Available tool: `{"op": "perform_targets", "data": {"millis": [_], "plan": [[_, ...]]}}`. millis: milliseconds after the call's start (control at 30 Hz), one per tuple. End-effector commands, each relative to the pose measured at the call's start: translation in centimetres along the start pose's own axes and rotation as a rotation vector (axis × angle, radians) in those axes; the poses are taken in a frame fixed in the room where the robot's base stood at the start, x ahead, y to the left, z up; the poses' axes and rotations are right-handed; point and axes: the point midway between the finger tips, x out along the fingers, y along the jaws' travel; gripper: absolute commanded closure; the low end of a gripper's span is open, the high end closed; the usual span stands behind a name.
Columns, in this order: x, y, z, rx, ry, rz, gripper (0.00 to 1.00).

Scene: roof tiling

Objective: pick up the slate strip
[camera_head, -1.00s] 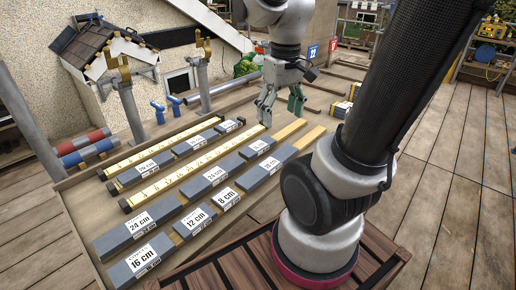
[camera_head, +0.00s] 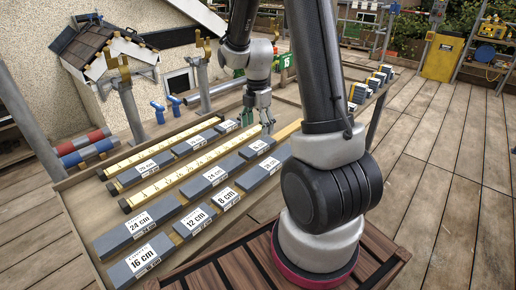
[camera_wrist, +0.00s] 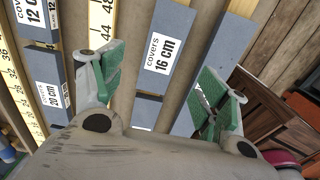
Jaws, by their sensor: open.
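Several grey slate strips with white width labels lie in rows on the sloped board. In the wrist view a strip labelled "covers 16 cm" (camera_wrist: 168,40) lies below the gap between my fingers, apart from them. My gripper (camera_wrist: 165,90) is open and empty, with green finger pads on either side. In the head view my gripper (camera_head: 257,122) hangs above the far part of the board. Near strips there include one marked 16 cm (camera_head: 125,272), one marked 24 cm (camera_head: 115,240) and one marked 8 cm (camera_head: 238,190).
Yellow measuring rules (camera_head: 185,175) run along the board between the strips. Red and blue rolls (camera_head: 85,148) and a small tiled roof model (camera_head: 100,45) stand at the left. A yellow cabinet (camera_head: 441,57) stands at the back right. Open wooden decking (camera_head: 440,190) lies at the right.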

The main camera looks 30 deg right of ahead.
Motion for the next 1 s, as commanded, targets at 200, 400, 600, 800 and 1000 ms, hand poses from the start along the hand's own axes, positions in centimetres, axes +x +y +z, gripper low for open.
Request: {"op": "perform_targets", "data": {"millis": [200,400,600,800,1000], "plan": [[2.8,-0.1,0.1,0.001,0.002,-0.004,0.26],[5.9,-0.3,0.6,0.001,0.002,-0.006,0.26],[7.2,-0.2,0.6,0.002,0.001,-0.002,0.26],[7.2,-0.2,0.6,0.002,0.001,-0.002,0.31],[7.2,-0.2,0.6,0.002,0.001,-0.002,0.68]]}}
